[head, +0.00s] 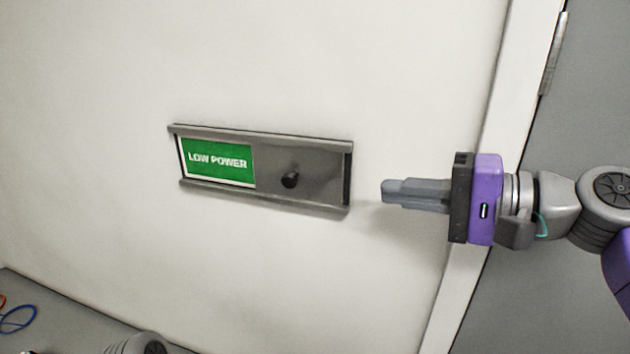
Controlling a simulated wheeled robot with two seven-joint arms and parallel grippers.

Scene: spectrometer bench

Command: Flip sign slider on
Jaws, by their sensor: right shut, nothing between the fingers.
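The sign slider (319,176) is a grey metal frame with a sliding plate, fixed on the pale wall. A green "LOW POWER" panel (218,163) shows at its left end. The grey plate covers the right part and carries a dark round knob (290,179). My right gripper (385,191) is to the right of the sign, its fingers pointing left. It is shut and empty, apart from the frame and the knob. My left gripper is not in view.
A white door frame (463,292) and a grey door (545,300) with a hinge (553,54) stand to the right, behind my right arm. A grey surface (45,318) with blue and orange cables (18,320) lies at the lower left. The wall around the sign is clear.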

